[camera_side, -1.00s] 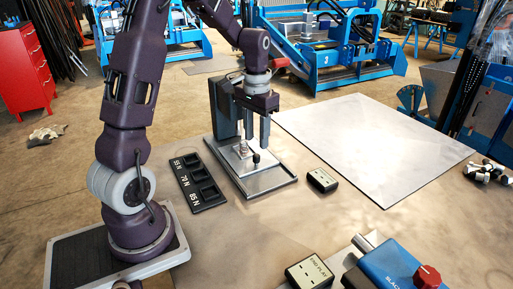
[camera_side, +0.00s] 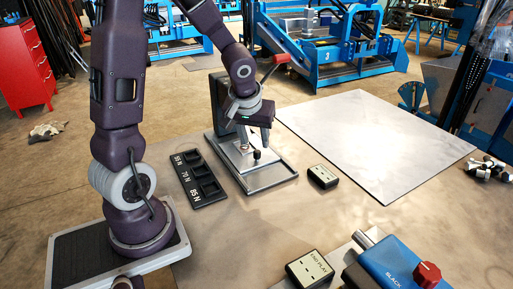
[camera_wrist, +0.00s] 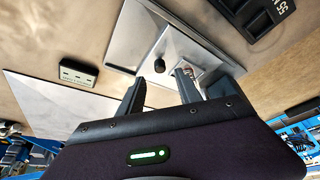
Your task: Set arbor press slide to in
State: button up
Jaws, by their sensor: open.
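My gripper (camera_side: 256,139) is open and tilted just above the knob, in front of the column. In the wrist view my gripper (camera_wrist: 160,88) has its fingers apart, with the black knob (camera_wrist: 159,66) showing between and beyond them. They appear empty; contact with the knob cannot be told. My gripper partly hides the ram and column.
A black rack (camera_side: 200,180) marked 55 N, 70 N and 85 N stands left of the base. A small gauge block (camera_side: 323,177) sits to the right. An END PLAY block (camera_side: 309,270) and a blue unit with a red knob (camera_side: 400,265) are in front. A pale mat (camera_side: 375,140) lies clear at right.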

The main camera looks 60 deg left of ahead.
aim_at(257, 151)
jog(key=x, duration=0.5)
jog(key=shift+f, duration=0.2)
jog(key=shift+c, duration=0.2)
grip_shut()
dwell(0.9)
jog(key=shift+a, duration=2.15)
